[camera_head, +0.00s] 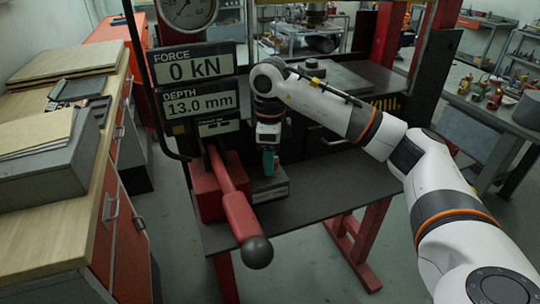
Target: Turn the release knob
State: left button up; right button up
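My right arm reaches in from the right, and its gripper (269,157) points down over the press bed, just right of the red lever. The gripper body is seen from behind, and its fingers are too small and hidden to show whether they are open. A small green part (268,162) shows at the fingertips, above a grey block (269,190); I cannot tell whether it is held. No release knob can be made out for sure. The red lever (237,205) slants down toward me and ends in a black ball (257,252). My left gripper is out of view.
The press has a force display (193,70) reading 0 kN and a depth display (199,103) reading 13.0 mm, below a round gauge (188,10). A wooden workbench (45,240) stands at left. The dark press table (330,190) is clear to the right.

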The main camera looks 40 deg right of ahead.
jog(key=shift+r, duration=0.45)
notch_tip(320, 180, up, 11)
jog(key=p, duration=0.1)
dwell(0.7)
